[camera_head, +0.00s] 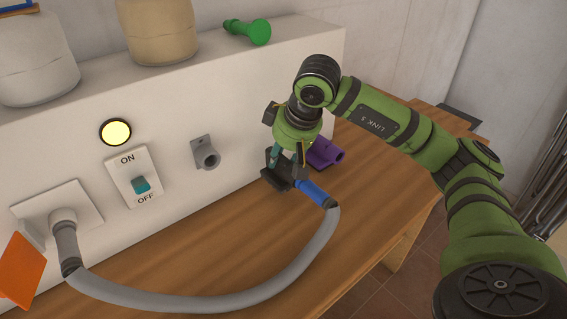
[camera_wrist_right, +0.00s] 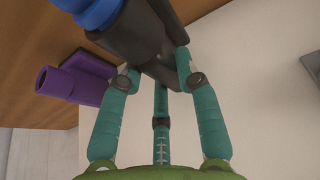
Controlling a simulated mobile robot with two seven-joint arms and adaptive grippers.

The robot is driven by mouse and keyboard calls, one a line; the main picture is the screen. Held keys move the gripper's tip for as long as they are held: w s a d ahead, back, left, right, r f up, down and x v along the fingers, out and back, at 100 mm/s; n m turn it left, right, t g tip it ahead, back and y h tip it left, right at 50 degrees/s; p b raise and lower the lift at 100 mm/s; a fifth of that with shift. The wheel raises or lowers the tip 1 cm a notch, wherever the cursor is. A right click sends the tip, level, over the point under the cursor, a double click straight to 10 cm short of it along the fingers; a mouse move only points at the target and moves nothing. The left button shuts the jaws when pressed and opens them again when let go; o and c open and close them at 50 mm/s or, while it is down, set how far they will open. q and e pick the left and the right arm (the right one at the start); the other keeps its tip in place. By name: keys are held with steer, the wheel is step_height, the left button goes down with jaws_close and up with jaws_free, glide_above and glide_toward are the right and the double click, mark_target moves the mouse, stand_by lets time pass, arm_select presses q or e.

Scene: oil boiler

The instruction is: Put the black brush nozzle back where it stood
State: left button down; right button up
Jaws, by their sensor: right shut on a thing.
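The black brush nozzle (camera_head: 277,181) is low over or on the wooden table, by the front of the white box; I cannot tell whether it touches the wood. My right gripper (camera_head: 285,160) is above it, shut on it. In the right wrist view, the teal fingers (camera_wrist_right: 158,75) close around the dark nozzle (camera_wrist_right: 145,35). The blue end (camera_head: 312,193) of the grey hose (camera_head: 215,298) meets the nozzle's dark part; the exact joint is unclear. It also shows in the right wrist view (camera_wrist_right: 93,12). My left gripper is not in view.
A purple nozzle (camera_head: 326,153) stands close behind the gripper, and shows in the wrist view (camera_wrist_right: 75,80). A grey fitting (camera_head: 206,153), switch (camera_head: 134,176) and lit yellow lamp (camera_head: 116,132) are on the box. A green nozzle (camera_head: 248,31) lies on top. The table's front (camera_head: 380,215) is clear.

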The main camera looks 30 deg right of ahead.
mark_target(283, 167)
steer(key=shift+f, duration=1.55)
steer(key=shift+f, duration=0.2)
steer(key=o, duration=1.1)
steer(key=shift+s+r, duration=0.1)
steer(key=shift+r, duration=0.35)
steer(key=v, duration=1.1)
steer(key=shift+s+r, duration=0.1)
steer(key=shift+r, duration=0.15)
